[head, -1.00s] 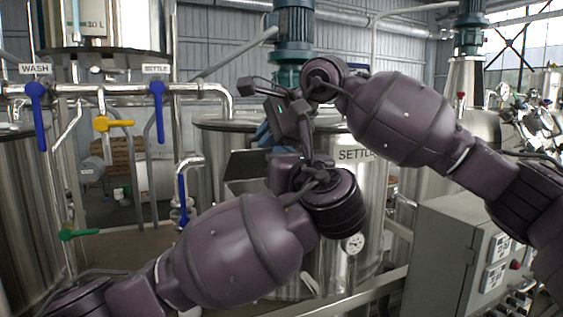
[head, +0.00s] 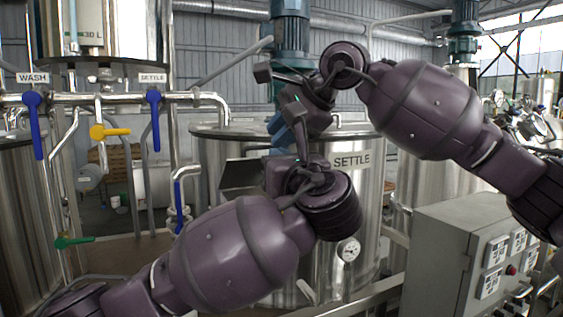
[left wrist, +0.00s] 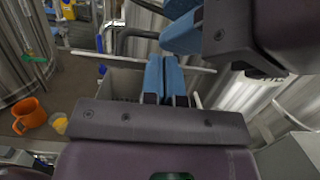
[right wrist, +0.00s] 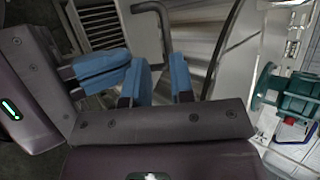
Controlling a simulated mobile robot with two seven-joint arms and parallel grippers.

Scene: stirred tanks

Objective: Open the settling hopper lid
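The settling hopper (head: 240,173) is a grey box on the left side of the steel tank marked SETTLE (head: 350,185). In the left wrist view the hopper (left wrist: 120,82) shows under a thin pale edge, perhaps its lid. A dark bent bar (right wrist: 165,35), perhaps a handle, runs down to my right gripper (right wrist: 160,80). Its blue fingers are apart, with the bar's end appearing between them; contact is unclear. My left gripper (left wrist: 166,80) has its blue fingers together beside the hopper, with nothing visible between them. In the head view my arms hide much of the hopper.
A grey control box (head: 455,250) stands at the right front. Pipes with blue valve handles (head: 153,118) and a yellow one (head: 108,131) stand at left. An orange mug (left wrist: 30,115) shows in the left wrist view. My two grippers are very close together.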

